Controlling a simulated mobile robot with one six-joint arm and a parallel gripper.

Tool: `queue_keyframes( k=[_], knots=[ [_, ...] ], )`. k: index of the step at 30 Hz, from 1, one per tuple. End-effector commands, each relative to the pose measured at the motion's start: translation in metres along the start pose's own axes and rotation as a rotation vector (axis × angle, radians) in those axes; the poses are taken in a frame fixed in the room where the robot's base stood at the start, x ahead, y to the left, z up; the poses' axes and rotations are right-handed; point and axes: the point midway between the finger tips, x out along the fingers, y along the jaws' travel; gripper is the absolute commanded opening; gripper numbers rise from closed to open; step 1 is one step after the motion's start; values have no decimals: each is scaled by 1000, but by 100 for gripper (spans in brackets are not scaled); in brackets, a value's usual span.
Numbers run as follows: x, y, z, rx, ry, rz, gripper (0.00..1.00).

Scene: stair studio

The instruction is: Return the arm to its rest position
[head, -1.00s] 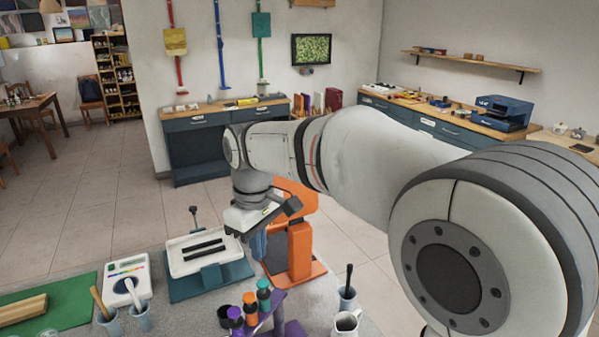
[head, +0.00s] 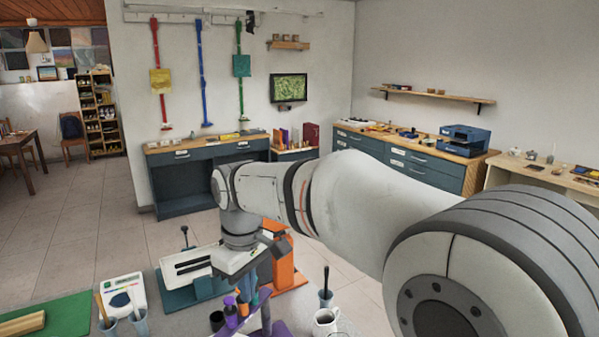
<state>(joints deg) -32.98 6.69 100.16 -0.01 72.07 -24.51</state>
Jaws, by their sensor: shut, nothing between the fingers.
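My arm reaches in from the right in the head view, with its wrist bent downward. My gripper (head: 247,287) hangs over the grey worktop, fingers pointing down. It appears shut and holds nothing that I can see. In the picture it lies just right of the white tray on a teal base (head: 180,297) and behind the purple bottle rack (head: 272,328). The fingertips are small and partly hidden by the bottles, so their height above the worktop is unclear.
An orange stand (head: 288,272) is close behind the gripper. A jug (head: 325,322), a cup with a tool (head: 325,298), a white meter (head: 124,294) and a green mat (head: 65,318) surround it. Blue cabinets (head: 185,185) line the wall; the floor between is clear.

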Motion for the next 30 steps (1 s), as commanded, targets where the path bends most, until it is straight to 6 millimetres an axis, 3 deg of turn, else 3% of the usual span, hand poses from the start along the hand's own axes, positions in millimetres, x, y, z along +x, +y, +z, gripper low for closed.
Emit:
queue_keyframes(
  k=[11, 17, 21, 24, 30],
  knots=[
    [-4, 25, 77, 244, 62, 34, 0],
    [1, 34, 149, 476, 121, 69, 0],
    [15, 30, 213, 698, 178, 105, 0],
    [28, 23, 246, 828, 213, 128, 0],
    [44, 13, 282, 970, 252, 154, 0]
  ],
)
